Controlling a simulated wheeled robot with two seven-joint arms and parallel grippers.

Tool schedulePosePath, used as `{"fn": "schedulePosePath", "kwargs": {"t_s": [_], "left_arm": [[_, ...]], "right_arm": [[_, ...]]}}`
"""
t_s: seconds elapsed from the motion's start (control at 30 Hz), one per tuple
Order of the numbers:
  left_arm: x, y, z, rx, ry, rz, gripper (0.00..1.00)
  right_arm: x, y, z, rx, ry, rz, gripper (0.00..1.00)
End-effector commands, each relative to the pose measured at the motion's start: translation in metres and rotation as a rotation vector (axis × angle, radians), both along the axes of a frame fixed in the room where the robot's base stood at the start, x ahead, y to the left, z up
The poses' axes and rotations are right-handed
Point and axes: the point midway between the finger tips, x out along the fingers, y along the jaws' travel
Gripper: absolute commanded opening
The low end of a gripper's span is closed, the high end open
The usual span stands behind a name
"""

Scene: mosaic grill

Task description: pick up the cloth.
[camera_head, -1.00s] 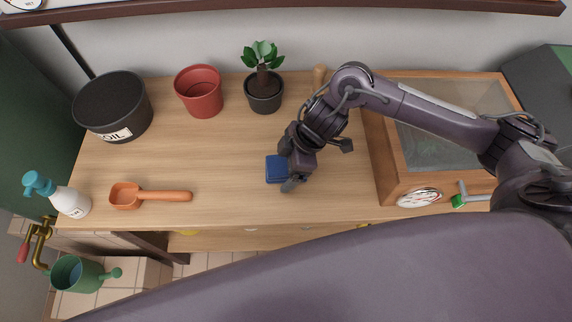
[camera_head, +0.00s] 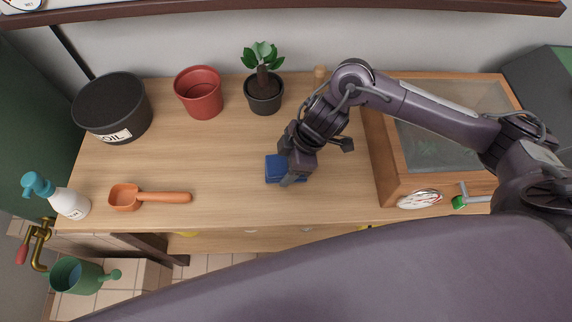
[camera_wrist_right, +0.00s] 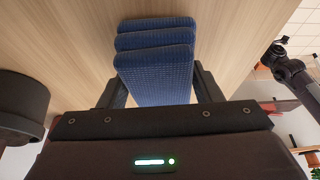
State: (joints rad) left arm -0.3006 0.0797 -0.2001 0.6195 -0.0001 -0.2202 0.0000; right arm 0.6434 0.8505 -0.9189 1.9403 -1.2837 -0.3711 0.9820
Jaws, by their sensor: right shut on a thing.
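The cloth (camera_head: 273,170) is blue and folded in layers. In the head view it is at the middle of the wooden table, partly hidden by my right gripper (camera_head: 287,174). In the right wrist view the folded cloth (camera_wrist_right: 155,65) sits between the two dark fingers of my right gripper (camera_wrist_right: 158,88), which is shut on it. I cannot tell whether the cloth is clear of the tabletop. My left gripper is not in view.
On the wooden table (camera_head: 200,160) stand a black soil pot (camera_head: 112,105), a red pot (camera_head: 199,92), a potted plant (camera_head: 264,92) and an orange scoop (camera_head: 150,196). A spray bottle (camera_head: 62,197) is at the left edge. A wooden glass-topped box (camera_head: 388,170) stands right.

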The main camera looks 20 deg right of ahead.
Motion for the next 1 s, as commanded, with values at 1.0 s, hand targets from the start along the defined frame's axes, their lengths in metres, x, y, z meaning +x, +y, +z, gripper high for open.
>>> {"fn": "schedulePosePath", "kwargs": {"t_s": [1.0], "left_arm": [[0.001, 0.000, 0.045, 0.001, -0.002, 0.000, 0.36]], "right_arm": [[0.000, -0.001, 0.197, -0.001, -0.002, -0.001, 0.37]]}}
